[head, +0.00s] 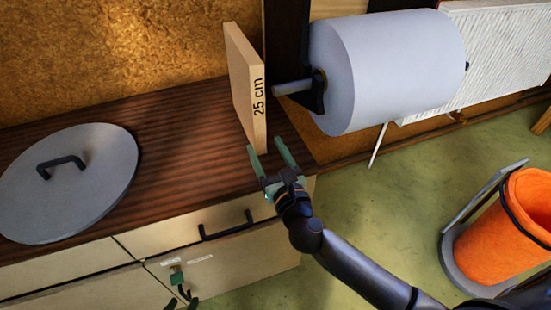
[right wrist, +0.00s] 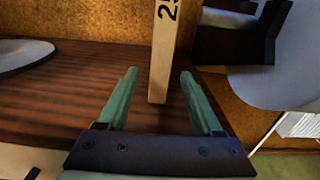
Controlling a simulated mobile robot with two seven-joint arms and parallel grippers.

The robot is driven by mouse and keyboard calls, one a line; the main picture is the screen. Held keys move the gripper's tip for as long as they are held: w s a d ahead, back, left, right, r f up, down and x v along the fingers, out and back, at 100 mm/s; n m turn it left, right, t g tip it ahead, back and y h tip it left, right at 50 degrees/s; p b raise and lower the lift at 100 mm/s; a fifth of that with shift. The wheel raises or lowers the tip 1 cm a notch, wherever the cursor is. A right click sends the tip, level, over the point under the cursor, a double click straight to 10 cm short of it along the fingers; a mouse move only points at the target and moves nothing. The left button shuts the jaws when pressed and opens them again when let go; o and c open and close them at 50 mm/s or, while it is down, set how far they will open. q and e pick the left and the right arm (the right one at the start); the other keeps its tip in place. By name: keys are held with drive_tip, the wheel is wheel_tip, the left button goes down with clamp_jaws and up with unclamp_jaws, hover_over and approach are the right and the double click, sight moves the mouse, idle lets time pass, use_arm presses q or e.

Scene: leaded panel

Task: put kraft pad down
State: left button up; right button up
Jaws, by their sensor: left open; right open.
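I cannot make out a thing that is clearly a kraft pad in either view. A tan upright slab marked "25 cm" (head: 258,105) stands on the dark wood top near its right end, and its narrow edge shows in the right wrist view (right wrist: 163,60). My right gripper (head: 268,148) is open and empty at the slab's near foot. In the right wrist view its fingers (right wrist: 158,75) line up on either side of the slab's edge. My left gripper (head: 182,300) is open at the bottom edge, in front of the drawers, mostly out of frame.
A round grey lid with a dark handle (head: 90,185) lies on the cabinet top (head: 185,150). A big pale roll (head: 385,70) hangs at the back right. An orange bin (head: 505,235) stands right.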

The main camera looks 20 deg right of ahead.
drive_tip(key=shift+s+a+r+n, duration=0.1)
drive_tip(key=shift+s+n, duration=0.2)
drive_tip(key=shift+n, duration=0.4)
drive_tip(key=s+a+f+n+g+y, duration=0.1)
drive_tip(key=s+a+f+n+y, duration=0.3)
drive_tip(key=n, duration=0.8)
drive_tip(key=s+a+f+n+g+y, duration=0.25)
drive_tip(key=s+n, duration=0.25)
drive_tip(key=n, duration=0.6)
drive_tip(key=s+d+f+n+g+h, duration=0.2)
drive_tip(key=s+d+f+n, duration=0.1)
drive_tip(key=s+f+n, duration=0.2)
drive_tip(key=s+d+f+n+g+h, duration=0.2)
drive_tip(key=s+f+n, duration=0.3)
drive_tip(key=f+n, duration=0.3)
wheel_tip(320, 180, down, 2)
drive_tip(key=shift+s+d+n+g, duration=0.3)
drive_tip(key=shift+s+d+g, duration=0.05)
drive_tip(key=shift+d+g, duration=0.5)
drive_tip(key=shift+a, duration=0.1)
